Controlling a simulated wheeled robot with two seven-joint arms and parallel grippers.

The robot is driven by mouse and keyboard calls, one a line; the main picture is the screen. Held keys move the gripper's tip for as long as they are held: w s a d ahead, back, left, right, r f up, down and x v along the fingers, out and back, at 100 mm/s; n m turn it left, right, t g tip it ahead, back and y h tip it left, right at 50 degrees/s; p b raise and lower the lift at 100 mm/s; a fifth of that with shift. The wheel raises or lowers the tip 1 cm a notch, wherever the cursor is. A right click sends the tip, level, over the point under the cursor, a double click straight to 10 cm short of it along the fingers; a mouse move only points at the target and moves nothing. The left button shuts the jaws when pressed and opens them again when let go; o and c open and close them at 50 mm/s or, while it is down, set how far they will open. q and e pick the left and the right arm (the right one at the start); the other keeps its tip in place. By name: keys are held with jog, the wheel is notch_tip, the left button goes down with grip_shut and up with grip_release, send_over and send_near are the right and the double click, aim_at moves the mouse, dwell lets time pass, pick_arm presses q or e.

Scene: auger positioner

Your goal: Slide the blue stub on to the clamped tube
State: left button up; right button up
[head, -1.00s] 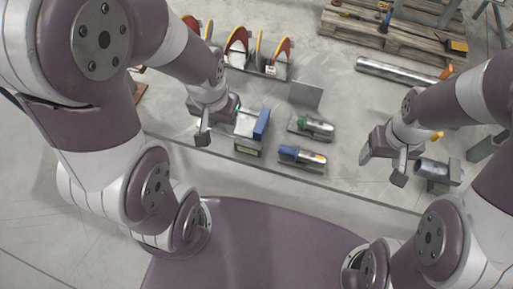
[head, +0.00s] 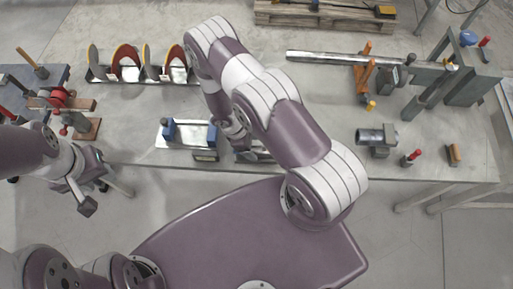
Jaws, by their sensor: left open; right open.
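The blue stub cannot be made out; my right forearm covers that part of the bench, where only a grey piece (head: 258,154) shows beside the wrist. A short grey tube (head: 368,136) sits in a dark clamp block (head: 384,142) on the right half of the bench. My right gripper (head: 240,145) is low over the bench's front part, just right of a fixture with blue ends (head: 190,134); its fingers are mostly hidden under my arm. My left gripper (head: 92,197) is open and empty, off the bench's front edge at the left.
A long tube (head: 325,57) lies at the back right by orange-handled clamps (head: 368,62). Orange-edged auger flights (head: 125,62) stand at the back left. A red-handled tool (head: 411,157) and a small brown block (head: 453,155) lie front right. The bench's (head: 310,105) middle right is clear.

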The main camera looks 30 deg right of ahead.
jog(key=shift+x, duration=1.05)
jog(key=shift+s+d+f, duration=0.1)
jog(key=shift+s+f, duration=0.05)
jog(key=shift+f, duration=0.1)
grip_shut()
pick_arm(q)
jog(key=shift+r, duration=0.55)
pick_arm(e)
jog(key=shift+r, duration=0.1)
pick_arm(q)
jog(key=shift+d, duration=0.1)
